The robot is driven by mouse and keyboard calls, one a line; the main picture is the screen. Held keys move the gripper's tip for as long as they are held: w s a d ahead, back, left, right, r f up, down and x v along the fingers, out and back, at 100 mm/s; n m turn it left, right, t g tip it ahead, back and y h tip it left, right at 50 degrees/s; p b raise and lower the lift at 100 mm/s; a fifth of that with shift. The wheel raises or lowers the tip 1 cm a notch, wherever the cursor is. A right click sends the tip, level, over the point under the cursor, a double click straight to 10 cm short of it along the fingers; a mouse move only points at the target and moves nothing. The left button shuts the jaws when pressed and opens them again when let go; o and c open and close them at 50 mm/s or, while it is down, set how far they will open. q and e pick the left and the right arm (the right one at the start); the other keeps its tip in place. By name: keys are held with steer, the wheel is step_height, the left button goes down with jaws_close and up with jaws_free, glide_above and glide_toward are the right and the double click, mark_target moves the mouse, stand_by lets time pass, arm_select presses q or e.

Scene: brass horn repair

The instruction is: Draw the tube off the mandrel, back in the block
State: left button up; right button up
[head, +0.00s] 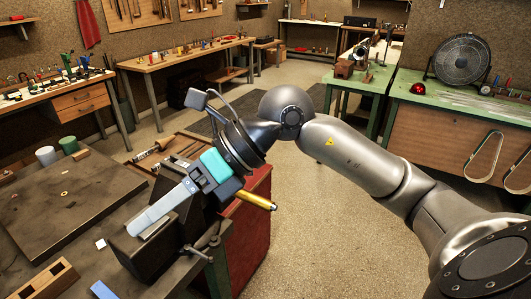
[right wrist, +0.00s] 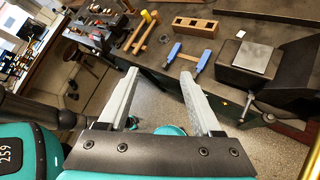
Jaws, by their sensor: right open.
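A brass-yellow tube (head: 247,197) juts out to the right past my right wrist in the head view. Its near part also shows at the bottom right corner of the right wrist view (right wrist: 306,165). Its other end is hidden behind my gripper, so I cannot tell how it sits on a mandrel. My right gripper (head: 138,226) is above the dark vise (head: 150,255) at the bench corner. In the right wrist view the gripper (right wrist: 158,73) is open, with nothing between its fingers. A wooden block with square openings (head: 45,280) lies on the bench. My left gripper is out of view.
A blue-handled tool (head: 103,290) lies between the wooden block and the vise. A dark flat plate (head: 60,205) covers much of the bench. A red cabinet (head: 246,235) stands beside the bench. The floor to the right is clear.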

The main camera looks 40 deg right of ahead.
steer(key=w+d+f+h, duration=0.2)
steer(key=d+h, duration=0.3)
steer(key=d, duration=0.4)
steer(key=m+t+h, duration=0.1)
steer(key=m+h, duration=0.2)
steer(key=h, duration=0.3)
glide_toward(248, 193)
steer(key=x, duration=0.9)
steer(key=shift+f, duration=0.1)
steer(key=shift+c, duration=0.3)
jaws_close()
